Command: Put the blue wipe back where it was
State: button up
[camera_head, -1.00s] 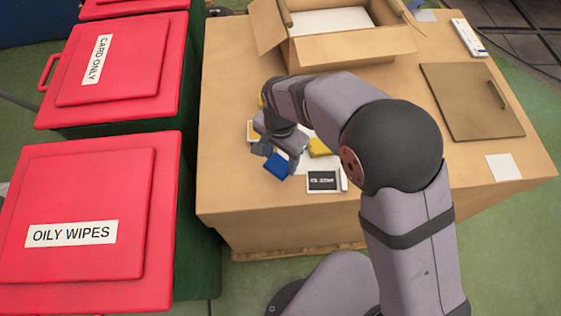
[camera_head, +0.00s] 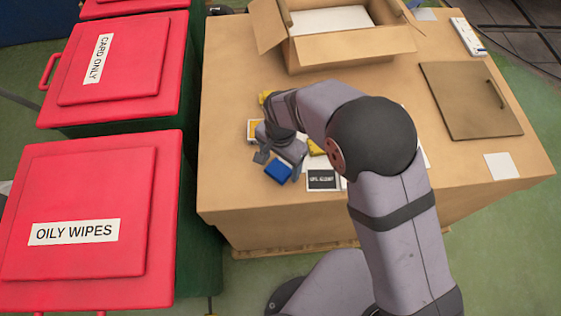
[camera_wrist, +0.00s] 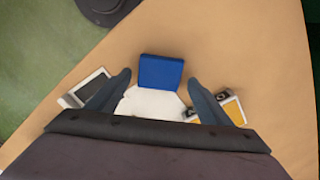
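The blue wipe (camera_head: 278,171) shows at the front left of the table, just by my gripper's fingers. In the wrist view the blue wipe (camera_wrist: 161,72) lies between and slightly beyond the fingertips, with a narrow gap on each side. My gripper (camera_wrist: 160,79) is open and points down; in the head view my gripper (camera_head: 279,166) is low over the table. A white sheet (camera_wrist: 150,102) shows between the fingers, beside the wipe. I cannot tell whether the wipe touches the table.
A black-faced card (camera_head: 322,180) is right of the wipe, with yellow pieces (camera_head: 316,147) nearby. An open cardboard box (camera_head: 345,50) stands at the back and a brown panel (camera_head: 470,100) lies right. Red-lidded bins, one labelled OILY WIPES (camera_head: 75,265) and one CARD ONLY (camera_head: 140,75), stand left.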

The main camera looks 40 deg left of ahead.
aim_at(280, 166)
notch_tip(280, 166, up, 12)
jog(key=b, duration=0.3)
jog(key=shift+r, duration=0.2)
dwell(0.4)
jog(key=w+d, duration=0.5)
jog(key=d, duration=0.6)
jog(key=w+d, duration=0.5)
jog(key=d, duration=0.6)
jog(key=s+d+f, duration=0.2)
jog(key=s+d, duration=0.2)
jog(key=d, duration=0.5)
jog(key=s+d+f, duration=0.1)
jog(key=s+d, duration=0.3)
jog(key=d, duration=0.6)
jog(key=shift+f, duration=0.4)
